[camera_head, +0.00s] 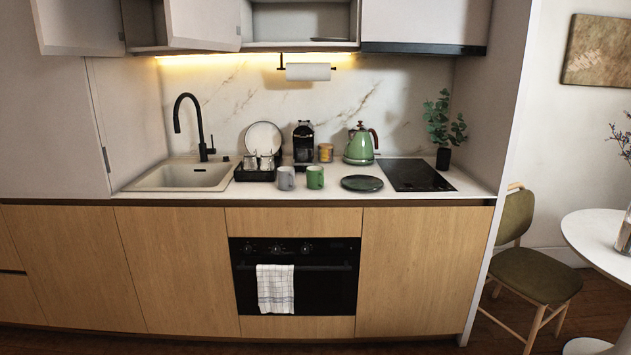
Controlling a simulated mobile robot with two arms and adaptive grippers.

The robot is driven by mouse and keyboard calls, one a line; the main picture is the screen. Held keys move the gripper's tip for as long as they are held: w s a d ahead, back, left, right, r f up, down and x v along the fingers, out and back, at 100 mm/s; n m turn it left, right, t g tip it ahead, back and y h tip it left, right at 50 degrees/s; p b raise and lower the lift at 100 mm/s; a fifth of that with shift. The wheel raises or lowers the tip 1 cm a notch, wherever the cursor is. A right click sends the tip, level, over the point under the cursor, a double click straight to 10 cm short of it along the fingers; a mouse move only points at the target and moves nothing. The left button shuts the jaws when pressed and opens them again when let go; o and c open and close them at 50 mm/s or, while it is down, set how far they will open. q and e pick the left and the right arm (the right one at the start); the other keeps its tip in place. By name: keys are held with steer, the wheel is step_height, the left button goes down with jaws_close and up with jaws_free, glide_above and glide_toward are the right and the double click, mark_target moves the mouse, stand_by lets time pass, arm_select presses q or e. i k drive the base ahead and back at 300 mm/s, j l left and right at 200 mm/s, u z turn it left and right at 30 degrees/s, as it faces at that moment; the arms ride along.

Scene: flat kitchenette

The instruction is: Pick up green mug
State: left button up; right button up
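The green mug (315,178) stands upright on the white countertop, near its front edge and about the middle of its length. A grey mug (286,178) stands just to its left, with a small gap between them. Neither of my grippers shows in the head view, so nothing is seen near the mug.
A green kettle (360,145), a yellow jar (325,153) and a black coffee machine (303,143) stand behind. A dish rack (257,172) and sink (182,177) are left.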

mark_target(314, 174)
steer(key=i+j+z, duration=0.1)
steer(key=i, duration=0.4)
steer(key=i+j+z, duration=0.1)
steer(key=i+j, duration=0.15)
steer(key=i, duration=0.2)
